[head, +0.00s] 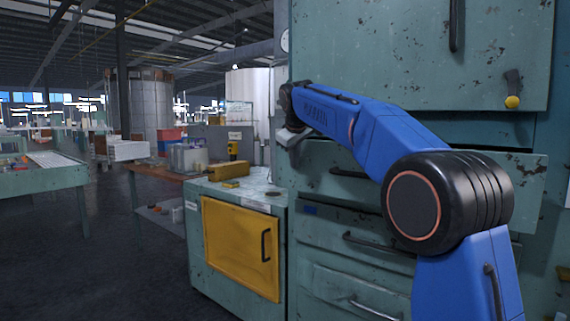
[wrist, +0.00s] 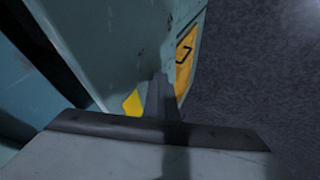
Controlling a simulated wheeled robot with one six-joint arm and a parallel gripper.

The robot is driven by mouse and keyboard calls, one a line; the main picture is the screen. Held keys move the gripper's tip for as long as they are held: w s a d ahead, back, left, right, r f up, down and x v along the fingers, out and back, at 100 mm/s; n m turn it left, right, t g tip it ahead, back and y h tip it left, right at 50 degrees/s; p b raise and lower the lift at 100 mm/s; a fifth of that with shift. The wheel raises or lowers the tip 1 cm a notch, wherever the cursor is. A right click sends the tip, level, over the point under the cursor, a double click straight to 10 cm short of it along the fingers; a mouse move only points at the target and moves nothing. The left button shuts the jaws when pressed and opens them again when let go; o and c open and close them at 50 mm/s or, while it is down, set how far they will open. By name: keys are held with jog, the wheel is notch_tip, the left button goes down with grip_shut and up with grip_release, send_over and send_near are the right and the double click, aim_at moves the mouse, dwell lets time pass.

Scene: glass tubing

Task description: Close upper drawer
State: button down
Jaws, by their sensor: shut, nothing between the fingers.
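The upper drawer (head: 520,182) is in the large teal cabinet, with a worn teal front and a dark handle (head: 348,173). Its front appears to stand out from the cabinet, below a dark gap; my blue arm hides its middle. My gripper (head: 290,138) is at the drawer's left end, near its top edge; I cannot tell whether it touches the drawer. In the wrist view the gripper (wrist: 162,95) shows shut fingers with nothing held, over a teal surface.
Lower drawers (head: 345,260) with dark handles are beneath. A low teal cabinet (head: 195,235) with a yellow door (head: 240,248) stands to the left, with yellow items (head: 228,171) on top. A closed upper panel (head: 410,50) is above. Open floor (head: 100,270) lies at left.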

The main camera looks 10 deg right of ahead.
jog(key=w+d, duration=0.8)
jog(key=shift+w+d, duration=0.3)
jog(key=shift+w, duration=0.05)
jog(key=shift+r, duration=0.1)
